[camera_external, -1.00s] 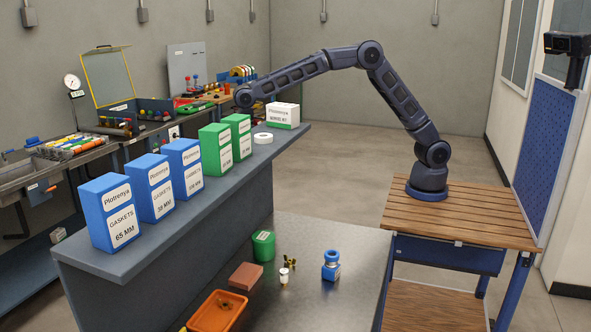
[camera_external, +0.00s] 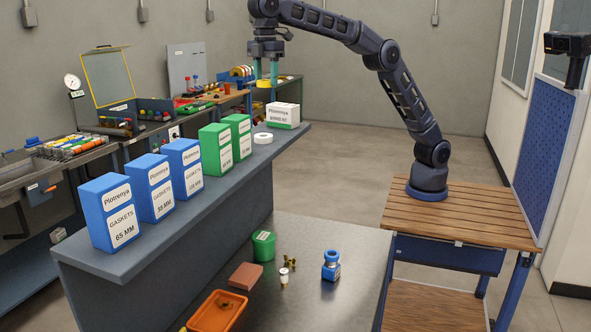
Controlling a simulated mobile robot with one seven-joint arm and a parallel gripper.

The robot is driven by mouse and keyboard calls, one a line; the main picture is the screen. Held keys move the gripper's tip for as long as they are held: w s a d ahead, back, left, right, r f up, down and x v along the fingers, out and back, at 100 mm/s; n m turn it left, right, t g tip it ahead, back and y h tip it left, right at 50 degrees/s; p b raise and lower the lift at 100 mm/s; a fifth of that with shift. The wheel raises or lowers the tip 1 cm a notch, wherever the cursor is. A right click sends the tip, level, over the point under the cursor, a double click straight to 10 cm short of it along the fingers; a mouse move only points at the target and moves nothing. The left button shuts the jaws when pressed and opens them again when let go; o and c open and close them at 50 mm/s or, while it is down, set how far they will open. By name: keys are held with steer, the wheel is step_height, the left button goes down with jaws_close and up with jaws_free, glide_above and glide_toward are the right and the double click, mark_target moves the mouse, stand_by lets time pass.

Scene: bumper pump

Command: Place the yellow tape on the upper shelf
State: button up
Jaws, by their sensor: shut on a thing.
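My gripper (camera_external: 266,80) points down with its teal fingers above the far end of the upper shelf (camera_external: 150,245), near the white-and-green box. It is shut on the yellow tape (camera_external: 264,83), which shows small between the fingertips. The tape appears to be held in the air, apart from the shelf. The upper shelf is a long grey ledge with a row of boxes on it.
Blue gasket boxes (camera_external: 113,218) and green boxes (camera_external: 216,150) line the shelf. A white tape roll (camera_external: 263,138) and a white-and-green box (camera_external: 283,114) stand at its far end. The lower counter (camera_external: 300,235) holds an orange tray (camera_external: 217,311) and small items.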

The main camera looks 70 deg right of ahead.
step_height(320, 180, up, 4)
glide_above(279, 137)
steer(key=shift+n, duration=0.4)
step_height(279, 137, down, 19)
steer(key=shift+f, duration=0.2)
steer(key=shift+f, duration=0.15)
steer(key=o, duration=0.9)
steer(key=shift+o, duration=0.2)
step_height(279, 137, up, 12)
steer(key=shift+r, duration=0.2)
